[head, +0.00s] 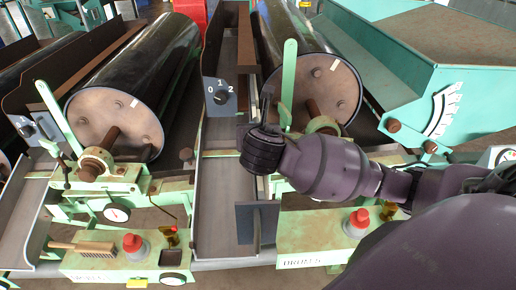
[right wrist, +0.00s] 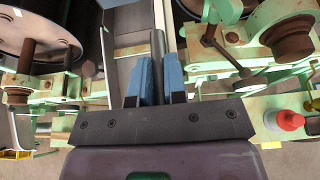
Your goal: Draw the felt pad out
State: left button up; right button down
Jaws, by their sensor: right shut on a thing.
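My right gripper (right wrist: 159,78) shows its two blue fingers in the right wrist view, shut on a narrow grey piece (right wrist: 158,46), which I take to be the felt pad. The piece runs upright between the fingers along the right side of a grey trough (right wrist: 132,46). In the head view my right gripper (head: 267,112) is over the right edge of the long grey trough (head: 224,185), beside the right drum (head: 322,90). Its fingertips and most of the pad are hidden there. My left gripper is in neither view.
The left drum (head: 115,120) and a green lever (head: 289,75) flank the trough. A dial plate marked 0, 1, 2 (head: 220,95) stands at its far part. A dark upright plate (head: 256,222) is at its near right. A brush (head: 85,247) and red buttons (head: 132,242) lie nearer.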

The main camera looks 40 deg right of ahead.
jog(key=shift+r, duration=0.1)
notch_tip(320, 180, up, 20)
dwell(0.5)
jog(key=shift+a, duration=0.1)
dwell(0.4)
